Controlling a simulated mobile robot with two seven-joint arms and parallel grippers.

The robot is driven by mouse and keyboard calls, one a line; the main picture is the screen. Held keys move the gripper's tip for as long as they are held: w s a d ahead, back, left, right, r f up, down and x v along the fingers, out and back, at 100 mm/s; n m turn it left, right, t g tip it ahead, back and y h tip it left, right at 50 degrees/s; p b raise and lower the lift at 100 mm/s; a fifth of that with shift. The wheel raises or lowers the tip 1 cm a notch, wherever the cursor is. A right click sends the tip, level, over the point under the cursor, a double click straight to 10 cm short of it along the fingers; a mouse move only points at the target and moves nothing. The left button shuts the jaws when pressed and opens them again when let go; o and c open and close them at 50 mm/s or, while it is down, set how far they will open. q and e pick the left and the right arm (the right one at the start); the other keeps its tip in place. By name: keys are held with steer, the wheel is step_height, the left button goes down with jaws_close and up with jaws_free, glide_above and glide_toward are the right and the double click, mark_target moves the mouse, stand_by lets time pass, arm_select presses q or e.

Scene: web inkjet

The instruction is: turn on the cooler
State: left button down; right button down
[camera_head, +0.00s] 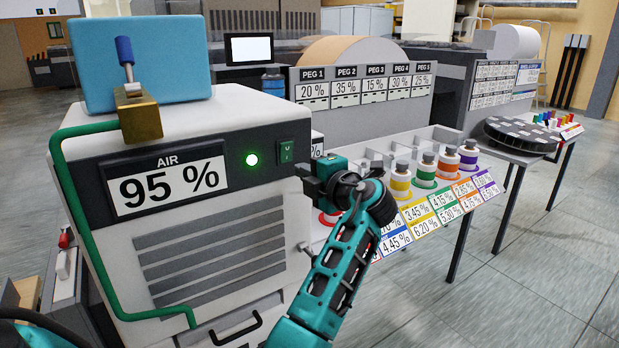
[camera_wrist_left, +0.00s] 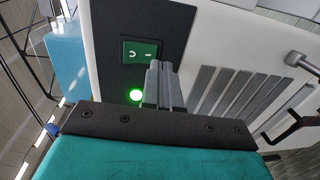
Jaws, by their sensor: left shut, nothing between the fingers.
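The cooler (camera_head: 215,255) is a white machine with a dark front panel, grey vent slats and an "AIR 95 %" sign (camera_head: 165,184). Its round indicator lamp (camera_head: 252,160) glows green. Beside the lamp is a green rocker switch (camera_head: 287,151). The switch shows close up in the left wrist view (camera_wrist_left: 132,52), above the lit lamp (camera_wrist_left: 136,95). My left gripper (camera_head: 304,172) is shut and empty, just right of and below the switch in the head view. Its fingertips (camera_wrist_left: 158,68) overlap the switch's lower right edge in the wrist view; I cannot tell if they touch.
A blue box (camera_head: 145,62) and a brass valve (camera_head: 138,112) with a blue lever sit on top of the cooler. A green hose (camera_head: 82,235) runs down its left side. A table with several coloured bottles (camera_head: 400,183) stands right of my arm.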

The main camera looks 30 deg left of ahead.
arm_select(q)
steer(key=s+d+f+b, duration=0.1)
steer(key=s+d, duration=0.3)
steer(key=d, duration=0.5)
steer(key=shift+d+f+b, duration=0.15)
steer(key=shift+f+b, duration=0.05)
steer(key=shift+b, duration=0.2)
arm_select(e)
steer(key=shift+w+a+f, duration=0.25)
steer(key=shift+w+f, duration=0.05)
steer(key=shift+f, duration=0.1)
